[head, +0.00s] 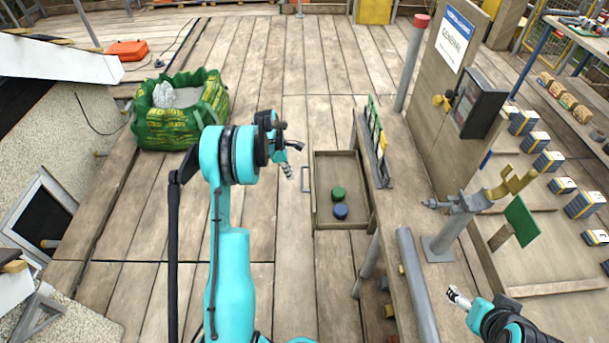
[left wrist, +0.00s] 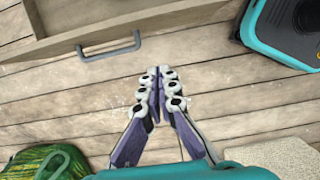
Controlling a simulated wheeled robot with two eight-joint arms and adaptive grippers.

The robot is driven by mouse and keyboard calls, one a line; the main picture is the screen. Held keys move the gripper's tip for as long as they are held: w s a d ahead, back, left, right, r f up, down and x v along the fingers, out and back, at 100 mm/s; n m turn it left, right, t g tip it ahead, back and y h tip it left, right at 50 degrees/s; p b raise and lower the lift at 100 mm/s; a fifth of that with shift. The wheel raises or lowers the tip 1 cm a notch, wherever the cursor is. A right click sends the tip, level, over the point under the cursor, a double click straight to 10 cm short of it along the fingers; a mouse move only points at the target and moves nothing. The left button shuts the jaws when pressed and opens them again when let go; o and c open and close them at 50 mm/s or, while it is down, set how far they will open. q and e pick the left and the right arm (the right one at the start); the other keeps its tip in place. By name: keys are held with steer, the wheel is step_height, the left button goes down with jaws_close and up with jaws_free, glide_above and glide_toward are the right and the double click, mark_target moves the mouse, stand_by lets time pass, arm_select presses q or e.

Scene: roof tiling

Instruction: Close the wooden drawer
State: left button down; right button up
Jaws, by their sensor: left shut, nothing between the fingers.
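The wooden drawer (head: 325,223) is pulled out from under the workbench, its open top showing a green round object (head: 338,193) and a blue round object (head: 341,211) inside. Its grey handle (head: 305,180) is on the left face of the drawer in the head view. In the left wrist view the handle (left wrist: 110,48) and the drawer edge (left wrist: 70,30) lie beyond the fingertips. My left gripper (head: 289,171) is shut and empty, just left of the handle and apart from it; it also shows in the left wrist view (left wrist: 158,72). My right gripper (head: 455,293) is at the lower right; its finger state is unclear.
The workbench (head: 405,205) carries a rack of dark panels (head: 377,145) and a grey pipe (head: 415,280). A green bag (head: 180,112) stands on the planks at the left.

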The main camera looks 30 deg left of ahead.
arm_select(q)
steer(key=w+d+f+b, duration=0.3)
steer(key=d+f+b, duration=0.1)
steer(key=f, duration=0.4)
steer(key=shift+d+f, duration=0.2)
steer(key=shift+d, duration=0.4)
steer(key=shift+w, duration=0.1)
steer(key=w+d, duration=0.5)
steer(key=d, duration=0.4)
steer(key=w+d, duration=0.6)
steer(key=d, duration=0.3)
steer(key=shift+w+d, duration=0.15)
steer(key=shift+d, duration=0.1)
